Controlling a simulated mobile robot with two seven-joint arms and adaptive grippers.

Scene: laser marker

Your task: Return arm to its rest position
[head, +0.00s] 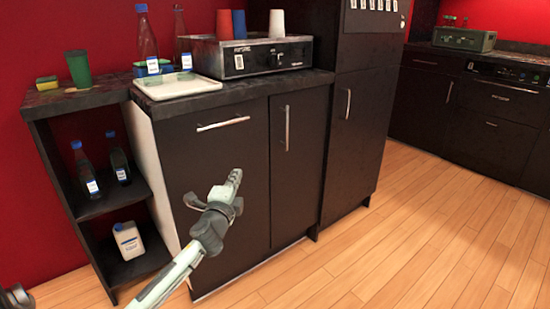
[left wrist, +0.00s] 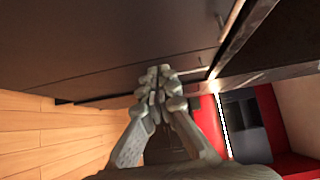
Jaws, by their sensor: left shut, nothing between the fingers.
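My left arm comes in from the lower left in the head view. Its gripper (head: 235,178) is in front of the dark cabinet doors (head: 235,215), below the counter top. In the left wrist view the fingers of my left gripper (left wrist: 158,78) meet at their tips, with nothing between them. The dark cabinet front (left wrist: 110,40) fills much of that view beyond the fingers. I cannot tell from these views how far the fingertips are from the doors. My right gripper does not show in either view.
A laser marker-like box (head: 252,57) with coloured cups on top stands on the counter beside a white tray (head: 178,88) and bottles. An open shelf (head: 110,197) at left holds bottles and a white jug (head: 128,241). The wooden floor (head: 420,240) at right is clear.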

